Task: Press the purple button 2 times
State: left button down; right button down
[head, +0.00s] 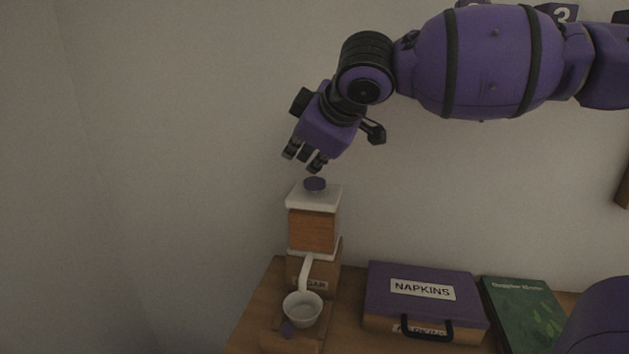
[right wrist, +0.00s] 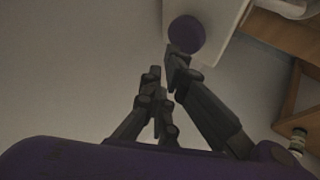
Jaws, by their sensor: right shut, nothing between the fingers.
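The purple button (head: 315,184) sits on the white top of a wooden dispenser (head: 312,229). In the right wrist view the button (right wrist: 186,34) is a round purple disc on the white top, just beyond the fingertips. My right gripper (head: 303,163) points down and is a little above the button, slightly to its left. Its fingers (right wrist: 167,70) are shut with nothing between them. I see a gap between the fingers and the button in the head view. My left gripper is out of view.
A white cup (head: 303,308) stands under the dispenser's spout. A purple napkins box (head: 424,297) with a black handle and a green book (head: 524,316) lie to the right on the wooden cart top. A wall stands behind. The space left of the dispenser is clear.

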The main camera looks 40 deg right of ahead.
aim_at(315, 186)
dwell(0.6)
jog(key=shift+f, duration=0.15)
jog(key=shift+f, duration=0.3)
jog(key=shift+f, duration=0.2)
dwell(0.4)
jog(key=shift+f, duration=0.45)
jog(key=shift+f+b, duration=0.2)
jog(key=shift+b, duration=0.15)
dwell(0.5)
